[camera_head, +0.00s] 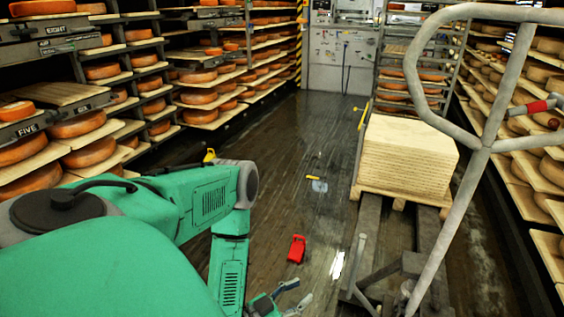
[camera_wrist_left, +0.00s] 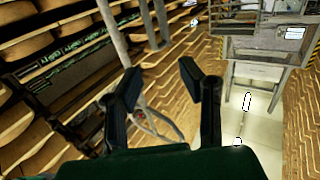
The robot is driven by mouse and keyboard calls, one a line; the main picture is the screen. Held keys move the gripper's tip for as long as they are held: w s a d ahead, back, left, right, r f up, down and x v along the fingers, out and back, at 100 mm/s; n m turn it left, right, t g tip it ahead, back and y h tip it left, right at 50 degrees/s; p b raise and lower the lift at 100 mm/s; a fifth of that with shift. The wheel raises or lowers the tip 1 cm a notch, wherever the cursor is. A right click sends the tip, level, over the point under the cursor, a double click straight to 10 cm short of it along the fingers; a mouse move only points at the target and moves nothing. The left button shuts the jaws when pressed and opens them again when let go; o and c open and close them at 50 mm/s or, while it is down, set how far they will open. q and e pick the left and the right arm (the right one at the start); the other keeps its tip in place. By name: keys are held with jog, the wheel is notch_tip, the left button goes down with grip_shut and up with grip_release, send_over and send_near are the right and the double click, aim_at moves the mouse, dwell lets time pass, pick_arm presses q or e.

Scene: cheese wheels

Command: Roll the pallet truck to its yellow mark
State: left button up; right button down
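The pallet truck has a large grey tubular handle (camera_head: 480,146) rising at the right of the head view, with a red grip (camera_head: 531,108) beside it. Its dark forks (camera_head: 368,224) lie under a pallet stacked with pale boards (camera_head: 405,155). My left gripper (camera_head: 289,297) is low in the head view, left of the truck's base and apart from the handle. In the left wrist view the gripper (camera_wrist_left: 160,80) has its fingers spread with nothing held. Thin grey curved bars (camera_wrist_left: 158,120) show beyond the fingers; I cannot tell what they are. I cannot identify the yellow mark with certainty. My right gripper is out of view.
Cheese shelves (camera_head: 75,150) line the left, with more shelves (camera_head: 520,170) close on the right. A red object (camera_head: 297,249) and a small grey item (camera_head: 319,186) lie on the wet dark floor (camera_head: 290,130). The aisle's middle is mostly open towards the back wall (camera_head: 340,55).

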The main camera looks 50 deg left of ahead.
pick_arm(q)
jog(key=s, duration=0.6)
jog(key=shift+s, duration=0.35)
jog(key=shift+a, duration=0.1)
